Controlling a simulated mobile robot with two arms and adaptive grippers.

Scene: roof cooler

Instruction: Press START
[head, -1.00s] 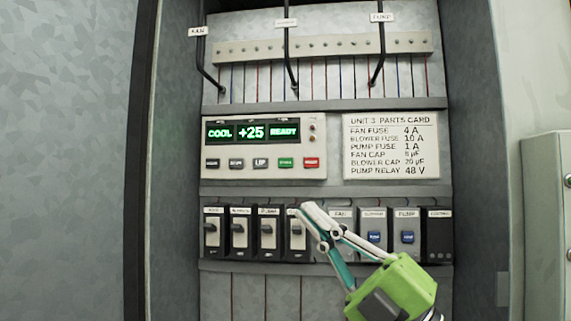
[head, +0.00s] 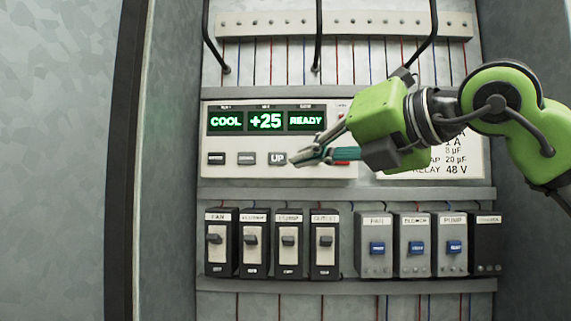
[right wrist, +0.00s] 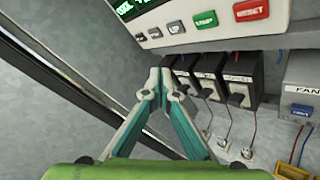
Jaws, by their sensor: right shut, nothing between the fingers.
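The green START button (right wrist: 205,19) is on the white control panel (head: 240,172), between the UP button (right wrist: 176,27) and the red RESET button (right wrist: 251,9). In the head view my right gripper covers START. My right gripper (head: 297,161) is shut and empty, its tips pointing left in front of the button row near UP. In the right wrist view the closed fingertips (right wrist: 165,78) show below the row. Contact with a button cannot be told. The panel display (head: 265,121) reads COOL, +25, READY. My left gripper is not in view.
Below the panel is a row of black breakers (head: 252,242) with levers, and grey fuse units (head: 414,247) with blue parts. A parts card (head: 466,170) is partly hidden behind my right arm. Cabinet walls bound both sides.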

